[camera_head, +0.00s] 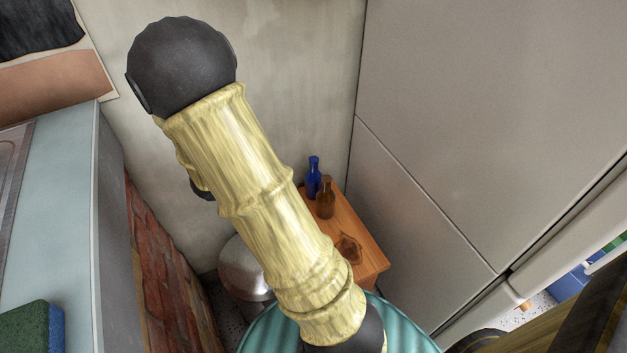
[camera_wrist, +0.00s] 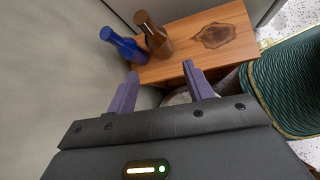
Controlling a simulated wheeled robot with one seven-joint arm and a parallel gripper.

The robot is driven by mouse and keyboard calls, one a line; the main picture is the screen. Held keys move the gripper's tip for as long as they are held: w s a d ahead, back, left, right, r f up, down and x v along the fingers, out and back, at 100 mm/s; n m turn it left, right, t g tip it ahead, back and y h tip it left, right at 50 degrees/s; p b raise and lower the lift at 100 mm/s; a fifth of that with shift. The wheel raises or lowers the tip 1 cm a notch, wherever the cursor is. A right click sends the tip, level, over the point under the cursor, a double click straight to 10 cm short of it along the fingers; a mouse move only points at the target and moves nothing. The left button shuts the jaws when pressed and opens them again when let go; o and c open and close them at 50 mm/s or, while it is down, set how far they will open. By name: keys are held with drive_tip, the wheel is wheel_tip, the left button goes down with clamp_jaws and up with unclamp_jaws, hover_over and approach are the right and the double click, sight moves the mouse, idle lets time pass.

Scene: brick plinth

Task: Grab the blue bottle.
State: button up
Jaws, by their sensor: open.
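The blue bottle (camera_head: 314,178) stands upright at the back left of a small wooden table (camera_head: 371,262), near the wall, in the head view. In the wrist view the blue bottle (camera_wrist: 124,46) is ahead of my gripper (camera_wrist: 158,88) and a little left of its centre line. My gripper's two purple fingers are spread with nothing between them, and they are apart from the bottle. The gripper is not visible in the head view, where my arm crosses the middle.
A brown bottle (camera_head: 325,198) stands close beside the blue one, to its right; it also shows in the wrist view (camera_wrist: 153,35). A green ribbed round object (camera_wrist: 288,82) is right of the table. A metal rounded bin (camera_head: 243,268), wall and tall cabinet (camera_head: 480,110) hem the table in.

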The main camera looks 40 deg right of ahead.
sight(310, 164)
drive_tip(key=w+d+n+t+h, duration=0.2)
drive_tip(key=w+n+h, duration=0.1)
drive_tip(key=w+n, duration=0.2)
drive_tip(key=shift+w+d+r+t, duration=0.15)
drive_tip(key=shift+w+t, duration=0.15)
drive_tip(key=shift+w, duration=0.2)
drive_tip(key=b+x, duration=0.4)
drive_tip(key=x, duration=0.7)
drive_tip(key=shift+d+f, duration=0.25)
drive_tip(key=shift+f, duration=0.05)
drive_tip(key=shift+d, duration=0.25)
drive_tip(key=shift+f, duration=0.1)
